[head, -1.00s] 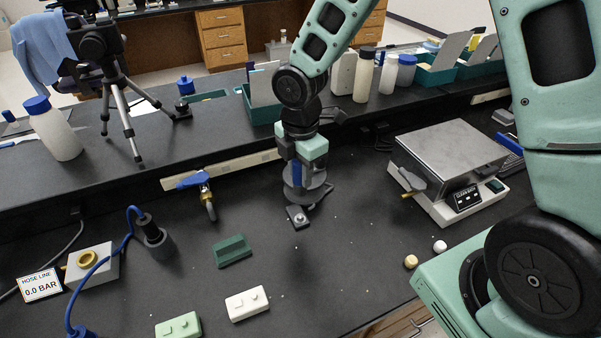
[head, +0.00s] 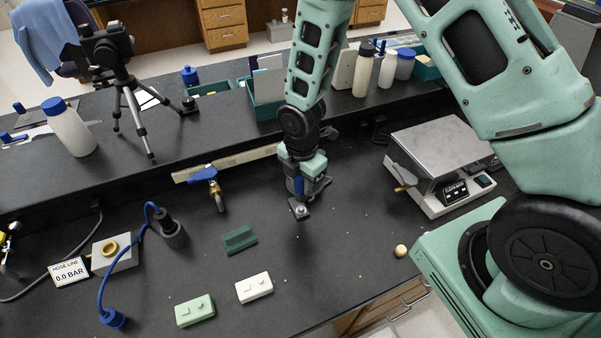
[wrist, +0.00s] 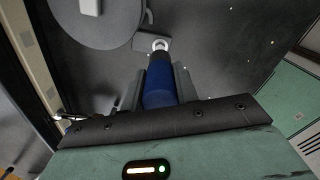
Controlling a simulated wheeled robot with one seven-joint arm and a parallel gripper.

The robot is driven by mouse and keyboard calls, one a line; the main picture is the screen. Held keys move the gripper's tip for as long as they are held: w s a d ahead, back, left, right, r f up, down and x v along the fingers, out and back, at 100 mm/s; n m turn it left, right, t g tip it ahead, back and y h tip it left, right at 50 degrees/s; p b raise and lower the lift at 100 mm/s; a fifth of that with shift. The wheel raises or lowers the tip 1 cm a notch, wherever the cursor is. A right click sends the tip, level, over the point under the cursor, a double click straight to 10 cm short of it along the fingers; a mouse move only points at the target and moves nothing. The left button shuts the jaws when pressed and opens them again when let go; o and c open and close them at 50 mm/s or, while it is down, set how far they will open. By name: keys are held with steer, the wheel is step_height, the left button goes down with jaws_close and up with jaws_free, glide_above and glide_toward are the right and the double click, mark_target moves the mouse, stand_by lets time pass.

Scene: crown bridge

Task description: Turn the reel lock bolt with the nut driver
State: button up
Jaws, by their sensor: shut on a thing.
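My gripper (head: 301,187) is shut on the blue handle of the nut driver (wrist: 160,80), held between the two fingers in the wrist view. The driver points down at the reel lock bolt (wrist: 160,45), a bright round piece on a small dark plate. In the head view the bolt (head: 300,207) shows just below my gripper. The driver's tip is partly hidden, and I cannot tell whether it is seated on the bolt. The grey reel disc (wrist: 95,18) lies beside the plate and is partly hidden behind my gripper in the head view.
A blue-handled valve (head: 206,175) stands to the left, and a scale (head: 440,150) to the right. A dark green block (head: 239,239), a white block (head: 254,288) and a light green block (head: 195,310) lie nearer. The bench right of the blocks is mostly clear.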

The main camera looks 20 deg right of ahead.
mark_target(302, 195)
stand_by(0.3)
steer(key=shift+f+b, duration=1.35)
steer(key=shift+f, duration=0.6)
steer(key=shift+f+b, duration=0.5)
steer(key=shift+f, duration=0.4)
stand_by(0.6)
steer(key=shift+m, duration=1.3)
steer(key=shift+m, duration=1.1)
jaws_close()
steer(key=shift+r+n, duration=0.1)
steer(key=shift+n, duration=1.1)
